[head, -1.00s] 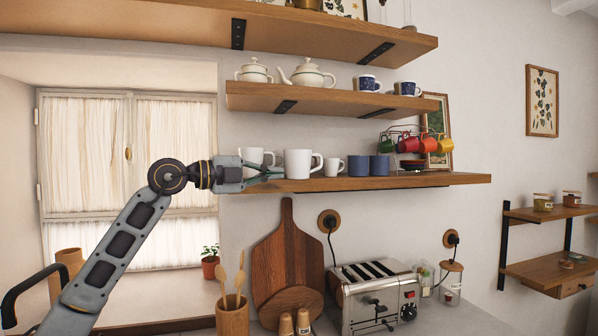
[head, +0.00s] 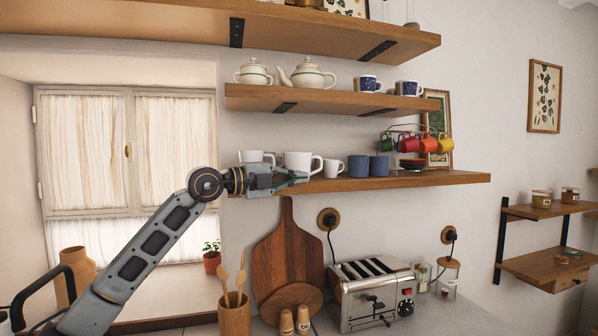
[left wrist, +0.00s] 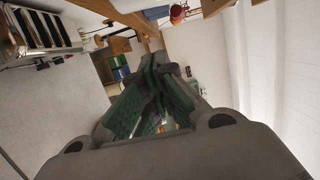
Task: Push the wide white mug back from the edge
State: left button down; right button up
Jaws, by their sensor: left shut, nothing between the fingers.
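A wide white mug (head: 299,161) stands upright on the lowest long wooden shelf (head: 420,180), its handle to the right. A second white mug (head: 254,156) stands to its left, partly hidden by my left gripper. A smaller white mug (head: 333,167) stands to its right. My left gripper (head: 301,178) is shut and empty, its tips in front of the wide mug's lower part at the shelf's front edge. I cannot tell whether they touch the mug. In the left wrist view the green-padded fingers (left wrist: 155,95) are together; the wide mug is not clearly seen there. My right gripper is not in view.
Blue cups (head: 369,166) and a rack with coloured mugs (head: 420,145) stand further right on the shelf. A shelf with teapots (head: 307,72) hangs above. Below are a cutting board (head: 287,250) and a toaster (head: 371,292).

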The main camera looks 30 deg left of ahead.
aim_at(304, 167)
pick_arm(q)
jog(key=shift+w+a+p, duration=0.3)
jog(key=shift+w+p, duration=0.2)
jog(key=shift+w, duration=0.3)
jog(key=shift+w+a+p, duration=0.35)
jog(key=shift+w+p, duration=0.15)
jog(key=shift+w, duration=0.25)
jog(key=shift+w+a+p, duration=0.3)
jog(key=shift+w+p, duration=0.2)
jog(key=shift+w, duration=0.3)
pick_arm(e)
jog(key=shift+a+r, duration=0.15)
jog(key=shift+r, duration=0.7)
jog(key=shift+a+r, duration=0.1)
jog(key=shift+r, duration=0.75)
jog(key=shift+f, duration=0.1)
